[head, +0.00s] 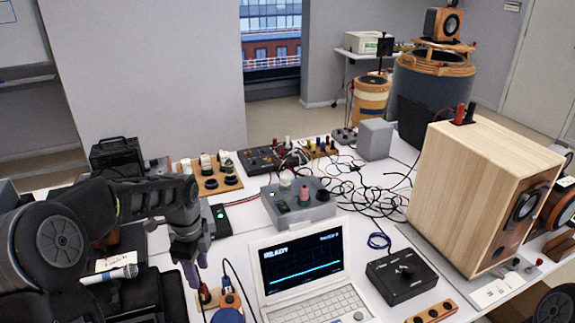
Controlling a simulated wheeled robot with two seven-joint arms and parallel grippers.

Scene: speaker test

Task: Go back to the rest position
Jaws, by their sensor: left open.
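My left arm comes in from the left, and its gripper (193,281) points down over the near left part of the table. The gripper is open, with nothing seen between its fingers. It is close to red and orange plugs or connectors (207,296) below and to its right; I cannot tell whether it touches them. A dark round part at the bottom right corner may be my right arm; no right gripper shows.
A laptop (303,262) reading "READY" stands right of the gripper. A large wooden speaker (470,190) stands at the right, a black box (401,276) before it. A grey control box (299,205) and tangled cables lie mid-table. A microphone (108,274) lies left of the gripper.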

